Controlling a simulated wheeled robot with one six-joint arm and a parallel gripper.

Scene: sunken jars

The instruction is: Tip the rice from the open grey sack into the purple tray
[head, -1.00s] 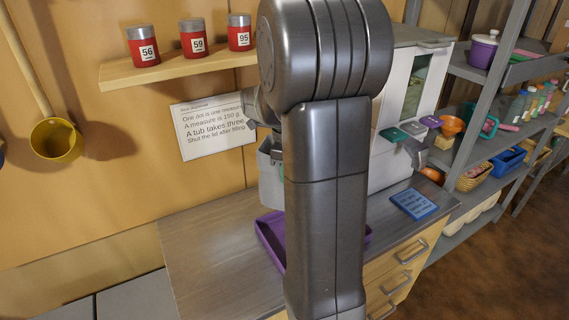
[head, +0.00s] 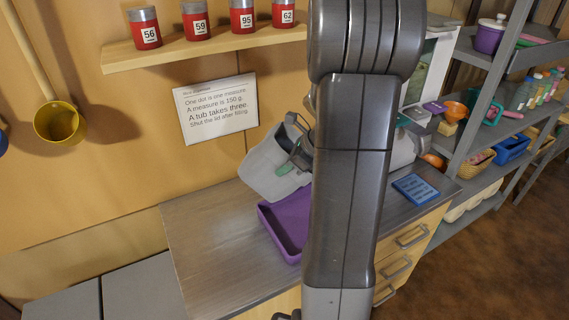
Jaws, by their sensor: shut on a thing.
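The open grey sack (head: 268,170) is held tilted above the back of the counter, behind and left of my arm. My gripper (head: 297,150) is shut on it at its right side, partly hidden by my arm. The purple tray (head: 270,228) lies on the counter below the sack, its right part hidden behind my arm. The visible part of the tray floor looks empty. I cannot see any rice, and the sack's contents are hidden.
A wooden shelf (head: 196,44) with several red canisters is on the wall above a white sign (head: 216,108). A white dispenser (head: 438,68) stands behind my arm. The counter's left side (head: 200,240) is clear.

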